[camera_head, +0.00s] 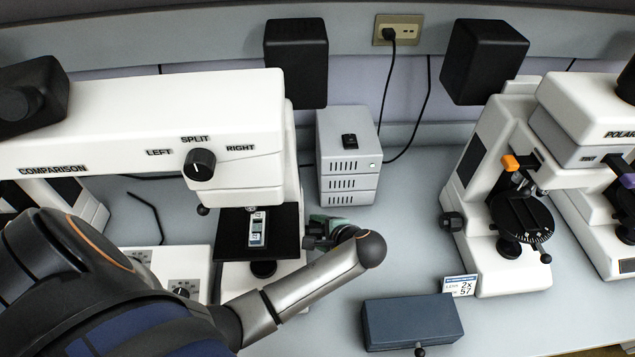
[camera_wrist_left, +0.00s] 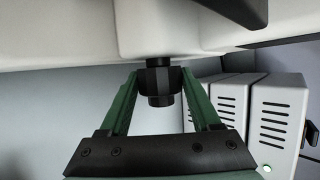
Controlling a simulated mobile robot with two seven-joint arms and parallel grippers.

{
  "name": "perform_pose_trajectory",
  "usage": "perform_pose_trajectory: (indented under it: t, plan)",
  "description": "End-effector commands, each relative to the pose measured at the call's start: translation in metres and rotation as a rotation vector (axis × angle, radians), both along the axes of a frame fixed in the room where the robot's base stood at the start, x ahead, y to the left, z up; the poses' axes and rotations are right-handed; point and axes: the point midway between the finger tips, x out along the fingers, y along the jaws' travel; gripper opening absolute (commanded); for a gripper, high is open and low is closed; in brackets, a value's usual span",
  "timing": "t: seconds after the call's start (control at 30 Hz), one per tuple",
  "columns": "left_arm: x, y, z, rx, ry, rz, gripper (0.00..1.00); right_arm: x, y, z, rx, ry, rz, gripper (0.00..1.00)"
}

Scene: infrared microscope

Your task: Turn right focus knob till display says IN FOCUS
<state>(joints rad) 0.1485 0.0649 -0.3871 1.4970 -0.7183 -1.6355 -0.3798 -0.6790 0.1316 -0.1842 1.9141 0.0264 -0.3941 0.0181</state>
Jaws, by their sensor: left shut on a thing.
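The right focus knob (camera_wrist_left: 160,82) is black and stepped, on the side of the white comparison microscope (camera_head: 232,110). My left gripper (camera_head: 328,230) reaches it from the right, beside the black stage (camera_head: 285,245). In the left wrist view its two green fingers (camera_wrist_left: 160,88) are shut on the knob, one on each side. In the head view the arm and gripper hide most of the knob. No display reading IN FOCUS can be seen. My right gripper is not in view.
A grey power box (camera_head: 346,160) with a green light stands behind the gripper. A dark blue box (camera_head: 411,320) lies on the bench at front. A second microscope (camera_head: 510,200) with a round stage is on the right.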

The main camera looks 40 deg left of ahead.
Motion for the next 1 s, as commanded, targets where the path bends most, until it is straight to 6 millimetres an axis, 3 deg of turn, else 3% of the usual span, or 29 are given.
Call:
perform_pose_trajectory:
  t: [0.5, 0.53, 0.77, 1.0]
  plan:
    - [-0.0003, -0.0001, -0.0002, 0.015, -0.016, 0.001, 0.09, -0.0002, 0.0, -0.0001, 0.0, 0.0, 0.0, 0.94]
    - [-0.0003, -0.0001, -0.0002, 0.015, -0.015, 0.001, 0.67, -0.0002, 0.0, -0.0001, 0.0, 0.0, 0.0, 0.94]
    - [-0.0002, -0.0001, -0.0002, 0.014, -0.015, 0.001, 0.93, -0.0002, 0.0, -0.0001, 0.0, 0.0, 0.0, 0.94]
    - [-0.0001, -0.0001, -0.0001, 0.014, -0.015, 0.001, 0.94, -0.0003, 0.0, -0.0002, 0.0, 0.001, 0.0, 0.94]
